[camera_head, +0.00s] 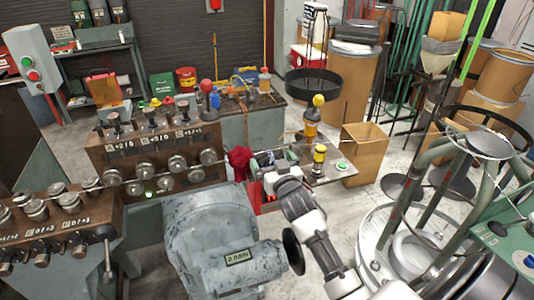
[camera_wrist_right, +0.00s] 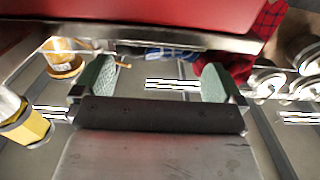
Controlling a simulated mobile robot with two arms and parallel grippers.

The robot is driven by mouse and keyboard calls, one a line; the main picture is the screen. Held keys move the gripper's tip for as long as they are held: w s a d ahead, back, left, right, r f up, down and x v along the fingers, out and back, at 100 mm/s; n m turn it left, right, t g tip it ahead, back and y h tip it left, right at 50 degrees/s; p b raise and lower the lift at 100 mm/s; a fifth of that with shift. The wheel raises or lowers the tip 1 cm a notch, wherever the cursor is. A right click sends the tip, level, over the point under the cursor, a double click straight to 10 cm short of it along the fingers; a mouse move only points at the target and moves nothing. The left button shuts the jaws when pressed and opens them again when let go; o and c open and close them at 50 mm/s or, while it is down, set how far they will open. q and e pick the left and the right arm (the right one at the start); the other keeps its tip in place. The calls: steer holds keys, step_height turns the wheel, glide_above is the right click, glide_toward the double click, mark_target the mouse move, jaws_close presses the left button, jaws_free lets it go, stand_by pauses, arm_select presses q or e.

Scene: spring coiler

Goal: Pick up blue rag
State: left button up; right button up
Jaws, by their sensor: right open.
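In the right wrist view, a small strip of blue and white cloth (camera_wrist_right: 172,53), which looks like the blue rag, shows beyond the fingers under a dark metal edge. Most of it is hidden. In the head view the right gripper (camera_head: 277,168) is at the small bench beside the red rag (camera_head: 240,162). The red checked rag also hangs at the right in the wrist view (camera_wrist_right: 268,20). My left gripper is out of view.
The coiler panel with knobs (camera_head: 160,150) is on the left. A grey motor housing (camera_head: 212,225) fills the front. A cardboard box (camera_head: 365,155) stands on the floor at right.

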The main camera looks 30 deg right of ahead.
mark_target(266, 148)
steer(key=p+x, duration=0.1)
steer(key=x, duration=0.1)
steer(key=p+x, duration=0.1)
steer(key=x, duration=0.1)
steer(key=shift+w+d+r, duration=0.2)
steer(key=shift+w+d, duration=0.05)
steer(key=shift+w, duration=0.1)
steer(key=shift+w+d+f, duration=0.15)
steer(key=shift+w, duration=0.4)
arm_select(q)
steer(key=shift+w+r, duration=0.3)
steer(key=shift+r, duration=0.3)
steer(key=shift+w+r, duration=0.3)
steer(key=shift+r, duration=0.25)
arm_select(e)
steer(key=c, duration=0.7)
